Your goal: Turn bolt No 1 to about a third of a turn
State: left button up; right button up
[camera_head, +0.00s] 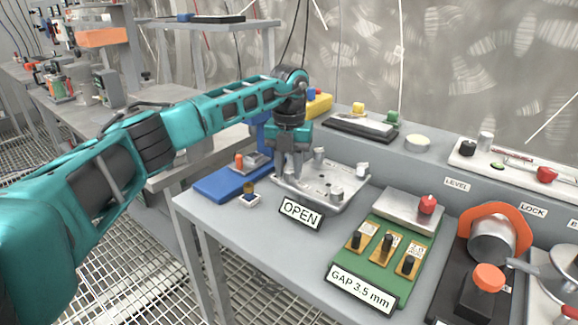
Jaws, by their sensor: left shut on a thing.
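A light metal plate (318,198) with several short upright bolts lies on the grey bench, behind a sign reading OPEN (300,213). My left gripper (288,174) reaches down over the plate's left back part. Its fingers point down and are shut on a bolt there, which they mostly hide. Other bolts stand uncovered on the plate: one at the back (319,157), one at the right (362,170) and one at the front right (336,195). No bolt numbers are readable, so I cannot tell the bolt's turn angle. My right gripper is not in view.
A blue base (222,187) stands left of the plate, with a small brass-topped piece (249,195) in front. To the right are a green board (372,268) marked GAP 3.5 mm and an orange-rimmed LOCK fixture (500,230). A raised ledge (440,160) runs behind.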

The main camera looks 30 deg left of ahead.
pick_arm(q)
jog(key=shift+r+m+p, duration=0.1)
jog(key=shift+m+p, duration=0.2)
jog(key=shift+p, duration=0.05)
jog(key=shift+r+m+p, duration=0.1)
jog(key=shift+m+p, duration=0.75)
jog(key=shift+m, duration=0.05)
jog(key=m+p, duration=0.2)
jog(key=m, duration=0.1)
jog(key=shift+a+m, duration=0.1)
jog(key=shift+m, duration=0.2)
jog(key=shift+m+p, duration=0.4)
jog(key=shift+m, duration=0.5)
jog(key=m+p, duration=0.1)
jog(key=m, duration=0.2)
jog(key=shift+m, duration=0.3)
jog(key=m, duration=0.4)
jog(key=shift+w+a+m, duration=0.1)
jog(key=shift+w+m, duration=0.05)
jog(key=shift+m, duration=0.15)
jog(key=m, duration=0.4)
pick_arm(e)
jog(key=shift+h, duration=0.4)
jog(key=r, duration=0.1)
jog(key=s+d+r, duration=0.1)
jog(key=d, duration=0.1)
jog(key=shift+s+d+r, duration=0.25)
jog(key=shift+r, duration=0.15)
pick_arm(q)
jog(key=shift+m, duration=0.3)
